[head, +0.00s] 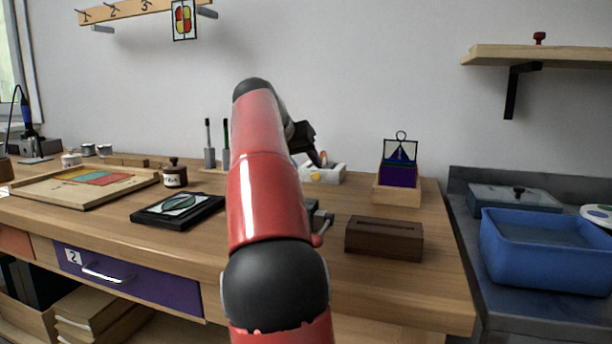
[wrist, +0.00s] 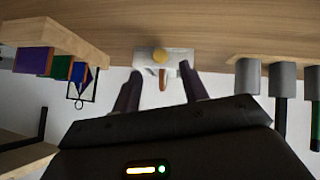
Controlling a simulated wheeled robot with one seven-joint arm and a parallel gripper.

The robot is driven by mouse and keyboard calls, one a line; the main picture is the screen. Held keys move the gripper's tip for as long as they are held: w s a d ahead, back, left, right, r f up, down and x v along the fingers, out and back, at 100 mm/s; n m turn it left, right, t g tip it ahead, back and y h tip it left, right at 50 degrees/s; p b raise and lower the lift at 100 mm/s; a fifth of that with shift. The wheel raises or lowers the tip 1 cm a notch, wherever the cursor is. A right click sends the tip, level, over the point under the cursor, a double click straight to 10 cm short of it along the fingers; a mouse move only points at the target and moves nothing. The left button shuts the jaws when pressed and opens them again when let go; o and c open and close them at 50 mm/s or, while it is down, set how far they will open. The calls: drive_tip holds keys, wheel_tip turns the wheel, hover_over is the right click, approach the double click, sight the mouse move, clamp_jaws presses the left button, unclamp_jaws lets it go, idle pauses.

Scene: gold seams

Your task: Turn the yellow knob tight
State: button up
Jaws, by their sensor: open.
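The yellow knob (wrist: 160,57) sits on the face of a small pale grey fixture (wrist: 174,54) on the workbench. In the head view the yellow knob (head: 315,176) shows on the pale fixture (head: 334,174), just right of my arm, which hides part of the fixture. My gripper (wrist: 160,70) is open, with two dark fingers pointing at the fixture, one on each side of the knob in the picture. Whether they touch it I cannot tell. An orange-brown tapered piece (wrist: 163,78) shows just below the knob in the wrist view.
A wooden stand with coloured panels (head: 397,190) is right of the fixture. A dark slotted block (head: 384,238) lies nearer the front. Grey-handled tools (wrist: 282,80) stand to one side in the wrist view. A black framed piece (head: 178,209) lies left of my arm.

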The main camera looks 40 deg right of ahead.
sight(315, 176)
drive_tip(key=x, duration=0.5)
drive_tip(key=shift+d+f, duration=0.15)
clamp_jaws()
